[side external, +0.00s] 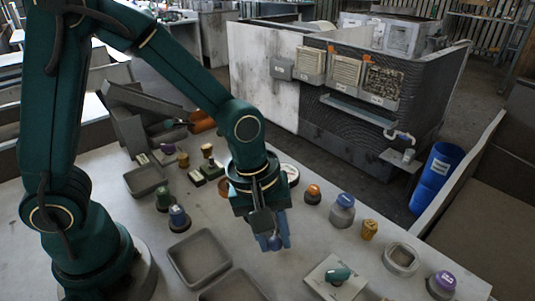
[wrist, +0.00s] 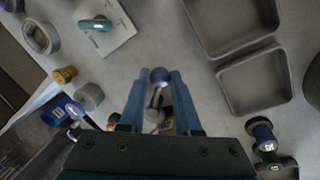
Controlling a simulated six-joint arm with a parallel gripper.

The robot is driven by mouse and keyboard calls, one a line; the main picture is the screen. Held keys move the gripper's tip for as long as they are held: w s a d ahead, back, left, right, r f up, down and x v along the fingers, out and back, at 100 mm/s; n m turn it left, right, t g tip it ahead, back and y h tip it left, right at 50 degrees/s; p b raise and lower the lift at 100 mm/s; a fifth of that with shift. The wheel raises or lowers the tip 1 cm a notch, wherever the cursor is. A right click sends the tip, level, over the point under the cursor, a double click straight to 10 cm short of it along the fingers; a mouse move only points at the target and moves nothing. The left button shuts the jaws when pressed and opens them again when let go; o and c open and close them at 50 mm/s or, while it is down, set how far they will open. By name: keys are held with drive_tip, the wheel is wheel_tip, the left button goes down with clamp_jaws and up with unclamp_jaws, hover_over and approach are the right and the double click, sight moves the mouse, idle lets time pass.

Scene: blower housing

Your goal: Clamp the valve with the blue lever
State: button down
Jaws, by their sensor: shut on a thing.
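My gripper (side external: 273,236) points down over the middle of the table. In the wrist view its two blue fingers (wrist: 160,78) are closed on a small grey piece with a dark blue round end (wrist: 159,76). The blue end shows between the fingertips, and the grey stem runs back toward the palm. In the side view the blue end (side external: 274,242) also shows at the fingertips. I cannot tell for sure that this piece is the valve with the blue lever. The table below it is bare.
Two grey trays (side external: 200,257) lie left of my gripper. A pale plate with a green handle (side external: 338,275) lies in front, to the right. A blue-topped jar (side external: 342,210), an orange-topped part (side external: 313,194), a grey ring (side external: 401,259) and a purple-topped part (side external: 441,284) stand at right.

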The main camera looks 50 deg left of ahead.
drive_tip(key=n, duration=0.1)
drive_tip(key=w+d+n, duration=0.1)
drive_tip(key=n, duration=0.1)
drive_tip(key=w+n, duration=0.1)
drive_tip(key=shift+w+d+y, duration=0.15)
drive_tip(key=shift+d+y, duration=0.2)
drive_tip(key=shift+y, duration=0.05)
drive_tip(key=shift+w+d+n+y, duration=0.15)
drive_tip(key=shift+w+n, duration=0.3)
drive_tip(key=shift+n, duration=0.5)
drive_tip(key=shift+w+d+n+y, duration=0.15)
drive_tip(key=shift+w+n, duration=0.3)
drive_tip(key=shift+n, duration=0.5)
drive_tip(key=shift+w+a, duration=0.1)
drive_tip(key=c, duration=0.6)
unclamp_jaws()
drive_tip(key=shift+r, duration=0.1)
drive_tip(key=r, duration=0.2)
drive_tip(key=s+r, duration=0.1)
drive_tip(key=r, duration=0.2)
